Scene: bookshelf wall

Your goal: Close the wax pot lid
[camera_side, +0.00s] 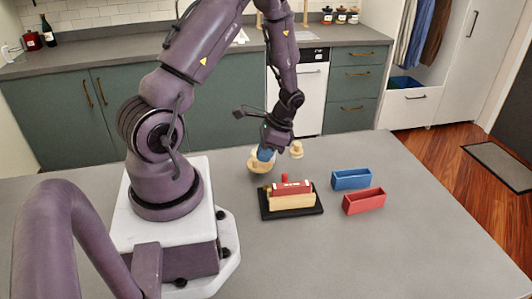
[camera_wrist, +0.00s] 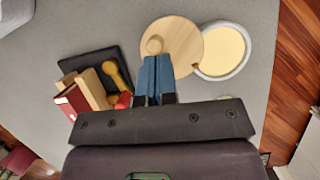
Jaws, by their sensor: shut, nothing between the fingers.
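The wax pot (camera_wrist: 241,50) is a round pale-grey pot with cream wax showing at its open top. Its round wooden lid (camera_wrist: 183,40) lies off to the left of the opening in the wrist view, overlapping only the pot's left rim. A small round knob (camera_wrist: 153,45) shows at the lid's left edge. In the side view the lid (camera_side: 259,167) shows below my gripper (camera_side: 265,153). My gripper's blue fingertips (camera_wrist: 156,60) are together and empty, right by the knob. I cannot tell whether they touch it. In the side view the pot is mostly hidden.
A black tray (camera_side: 305,211) holds a red block (camera_side: 290,188) and a tan block (camera_side: 291,202). A blue bin (camera_side: 351,181) and a red bin (camera_side: 364,204) stand to the right. A small wooden object (camera_side: 296,149) stands behind. The right of the counter is clear.

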